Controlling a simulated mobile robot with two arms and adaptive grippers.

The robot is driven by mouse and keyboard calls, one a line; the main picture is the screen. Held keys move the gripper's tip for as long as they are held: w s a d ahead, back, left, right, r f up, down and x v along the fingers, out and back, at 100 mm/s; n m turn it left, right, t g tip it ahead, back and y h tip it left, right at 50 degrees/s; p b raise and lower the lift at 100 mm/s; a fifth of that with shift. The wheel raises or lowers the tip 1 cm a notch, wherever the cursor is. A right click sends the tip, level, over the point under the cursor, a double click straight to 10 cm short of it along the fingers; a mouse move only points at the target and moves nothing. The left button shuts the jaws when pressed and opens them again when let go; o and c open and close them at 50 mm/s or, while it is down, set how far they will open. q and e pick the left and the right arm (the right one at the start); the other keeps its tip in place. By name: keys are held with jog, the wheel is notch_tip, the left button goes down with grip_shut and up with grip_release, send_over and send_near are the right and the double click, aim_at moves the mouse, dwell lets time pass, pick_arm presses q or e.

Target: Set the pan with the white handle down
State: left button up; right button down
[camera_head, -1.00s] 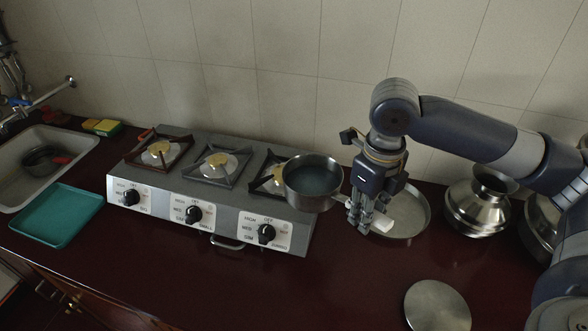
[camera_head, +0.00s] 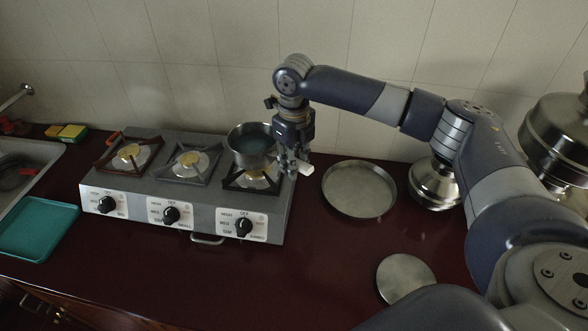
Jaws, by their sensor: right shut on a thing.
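The pan with the white handle (camera_head: 252,146) is a grey metal pan with dark bluish contents or interior. It is upright over the back part of the right burner (camera_head: 250,181) of the stove. I cannot tell whether its bottom touches the burner grate. My right gripper (camera_head: 290,163) is shut on the handle, at the pan's right side. The white end of the handle (camera_head: 305,168) sticks out to the right of the fingers. My left gripper is not in view.
The grey stove (camera_head: 195,195) has free middle and left burners. A round shallow metal tray (camera_head: 359,189), a metal pot (camera_head: 435,185) and a round lid (camera_head: 405,277) are to the right. A teal tray (camera_head: 40,228) and a sink are at the left. The wall stands close behind.

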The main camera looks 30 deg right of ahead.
notch_tip(320, 180, down, 3)
jog(key=shift+f+p, duration=0.1)
jog(key=shift+p, duration=0.85)
jog(key=c, duration=1.4)
grip_release()
jog(key=shift+s+f, duration=0.1)
jog(key=shift+s, duration=0.05)
jog(key=shift+c, duration=0.2)
notch_tip(320, 180, up, 11)
jog(key=b, duration=0.4)
jog(key=shift+r, duration=0.6)
